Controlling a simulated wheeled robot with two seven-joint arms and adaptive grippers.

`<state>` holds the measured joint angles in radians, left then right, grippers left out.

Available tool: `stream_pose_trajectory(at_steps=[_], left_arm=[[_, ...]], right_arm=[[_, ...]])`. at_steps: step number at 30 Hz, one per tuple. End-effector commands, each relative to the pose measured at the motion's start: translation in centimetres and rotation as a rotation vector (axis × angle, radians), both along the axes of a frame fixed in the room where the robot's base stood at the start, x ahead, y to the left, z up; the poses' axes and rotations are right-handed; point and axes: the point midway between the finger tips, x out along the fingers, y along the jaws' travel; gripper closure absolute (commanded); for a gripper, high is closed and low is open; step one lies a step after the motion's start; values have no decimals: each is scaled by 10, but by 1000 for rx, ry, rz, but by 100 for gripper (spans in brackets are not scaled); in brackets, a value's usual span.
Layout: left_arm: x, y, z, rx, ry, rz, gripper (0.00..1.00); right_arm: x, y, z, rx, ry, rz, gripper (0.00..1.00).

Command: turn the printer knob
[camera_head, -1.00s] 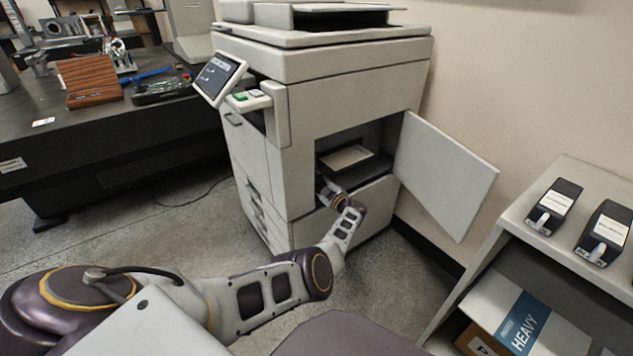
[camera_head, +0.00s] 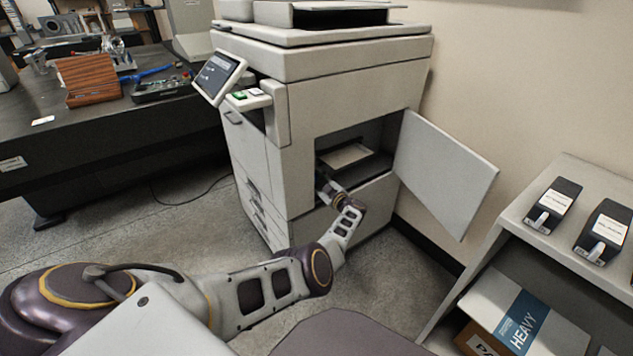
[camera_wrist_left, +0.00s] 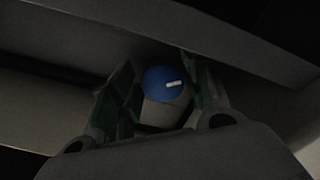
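The printer (camera_head: 300,75) stands with its side door (camera_head: 447,175) swung open. My left gripper (camera_head: 325,187) reaches into the side opening, and its fingertips are hard to make out there in the head view. In the left wrist view a round blue knob (camera_wrist_left: 158,86) with a short white mark lies between the two fingers of my left gripper (camera_wrist_left: 160,80). The white mark points roughly sideways. The fingers stand apart on either side of the knob, with a small dark gap at the left finger; contact at the right finger is unclear. My right gripper is not in view.
A shelf unit (camera_head: 513,222) at the right holds two dark cartridges (camera_head: 553,204) and, lower down, a box marked HEAVY. A cable lies on the floor by the printer.

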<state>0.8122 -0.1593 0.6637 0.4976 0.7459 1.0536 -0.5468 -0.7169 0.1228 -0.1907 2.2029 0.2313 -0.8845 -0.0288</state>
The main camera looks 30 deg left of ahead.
Motion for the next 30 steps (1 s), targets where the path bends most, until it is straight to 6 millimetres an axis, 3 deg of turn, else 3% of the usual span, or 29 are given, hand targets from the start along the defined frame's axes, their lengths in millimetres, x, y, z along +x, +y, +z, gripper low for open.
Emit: stream_pose_trajectory(at_steps=[14, 30], left_arm=[[-1, 0, -1, -16, -42, 2, 52], [0, 0, 0, -124, -300, 2, 52]], right_arm=[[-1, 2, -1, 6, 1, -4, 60], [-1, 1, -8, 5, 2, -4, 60]])
